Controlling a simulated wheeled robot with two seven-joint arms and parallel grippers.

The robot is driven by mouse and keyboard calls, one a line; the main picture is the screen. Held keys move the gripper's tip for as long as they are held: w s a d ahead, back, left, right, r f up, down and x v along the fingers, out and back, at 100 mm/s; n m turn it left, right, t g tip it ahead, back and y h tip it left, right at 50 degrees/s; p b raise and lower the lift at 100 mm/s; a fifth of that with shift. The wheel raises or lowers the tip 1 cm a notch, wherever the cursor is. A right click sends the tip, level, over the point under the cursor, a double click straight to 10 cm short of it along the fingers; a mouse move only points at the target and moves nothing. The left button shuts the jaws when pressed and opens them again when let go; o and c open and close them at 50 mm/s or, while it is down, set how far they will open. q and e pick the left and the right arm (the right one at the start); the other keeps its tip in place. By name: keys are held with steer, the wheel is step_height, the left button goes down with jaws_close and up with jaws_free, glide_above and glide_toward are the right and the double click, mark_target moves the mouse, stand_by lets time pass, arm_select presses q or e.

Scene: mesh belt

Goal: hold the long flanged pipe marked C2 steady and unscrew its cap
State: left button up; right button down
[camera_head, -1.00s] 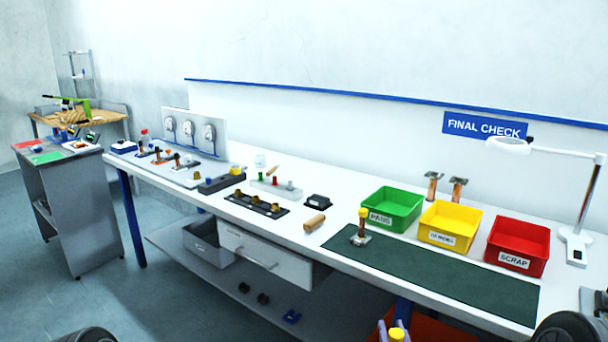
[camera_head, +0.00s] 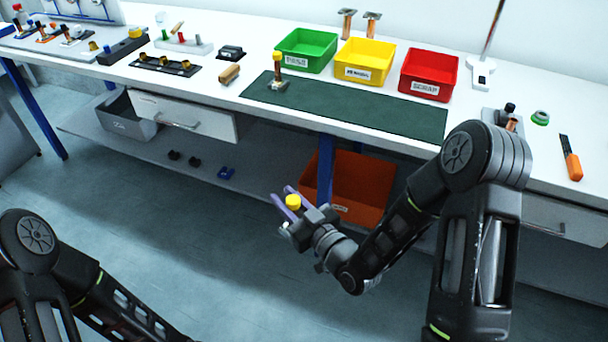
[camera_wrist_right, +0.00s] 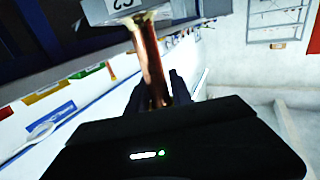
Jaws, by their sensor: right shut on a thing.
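My right gripper (camera_head: 284,197) is shut on a long copper pipe (camera_wrist_right: 152,62), in front of the bench and above the floor. In the head view the pipe's yellow cap (camera_head: 293,201) shows between the purple fingers. In the right wrist view a grey flange (camera_wrist_right: 125,10) sits at the pipe's far end. Its mark is upside down and partly cut off; it looks like C2. The cap is out of sight in that view. My left arm shows at the lower left of the head view; its gripper is outside the picture.
Another capped, flanged pipe (camera_head: 278,70) stands on the dark green mat (camera_head: 350,112). Green (camera_head: 306,50), yellow (camera_head: 364,62) and red (camera_head: 430,74) bins stand behind it. An orange box (camera_head: 350,190) is under the bench. The bench edge is behind my right gripper; the floor in front is clear.

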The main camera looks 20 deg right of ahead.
steer(key=s+a+f+n+g+y, duration=0.2)
steer(key=s+a+n+y, duration=0.1)
steer(key=a, duration=0.3)
steer(key=shift+s+a+f+g+y, duration=0.3)
steer(key=shift+s+f+g+y, duration=0.1)
steer(key=shift+s+y, duration=0.4)
arm_select(q)
steer(key=shift+w, duration=0.1)
